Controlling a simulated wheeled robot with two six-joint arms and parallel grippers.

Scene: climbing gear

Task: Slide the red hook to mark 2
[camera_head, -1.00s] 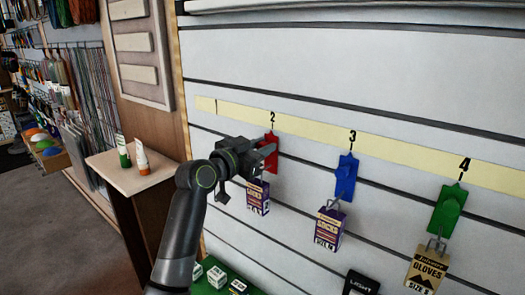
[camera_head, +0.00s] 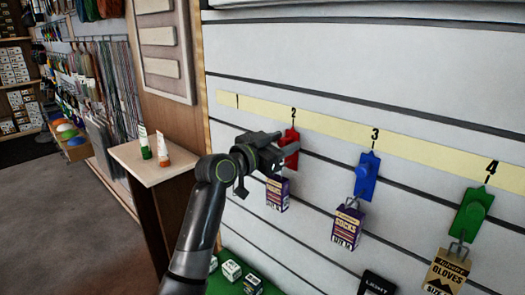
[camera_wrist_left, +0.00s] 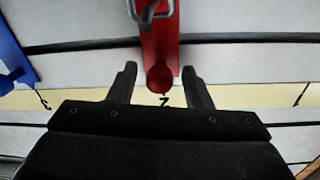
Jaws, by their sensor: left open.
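The red hook (camera_head: 291,159) hangs on the slatted wall directly below mark 2 (camera_head: 293,113) on the yellow strip. A purple socks box (camera_head: 277,194) hangs from it. My left gripper (camera_head: 287,147) is at the hook and partly hides it. In the left wrist view, which shows the wall upside down, the open fingers (camera_wrist_left: 160,74) stand on either side of the red hook's round knob (camera_wrist_left: 159,79), with gaps visible on both sides. Mark 2 (camera_wrist_left: 164,101) shows just past the knob. My right gripper is not in view.
A blue hook (camera_head: 367,176) with a socks box is below mark 3, and a green hook (camera_head: 470,215) with gloves is below mark 4. The strip below mark 1 (camera_head: 237,101) is free of hooks. A small wooden table (camera_head: 157,174) with two tubes stands left.

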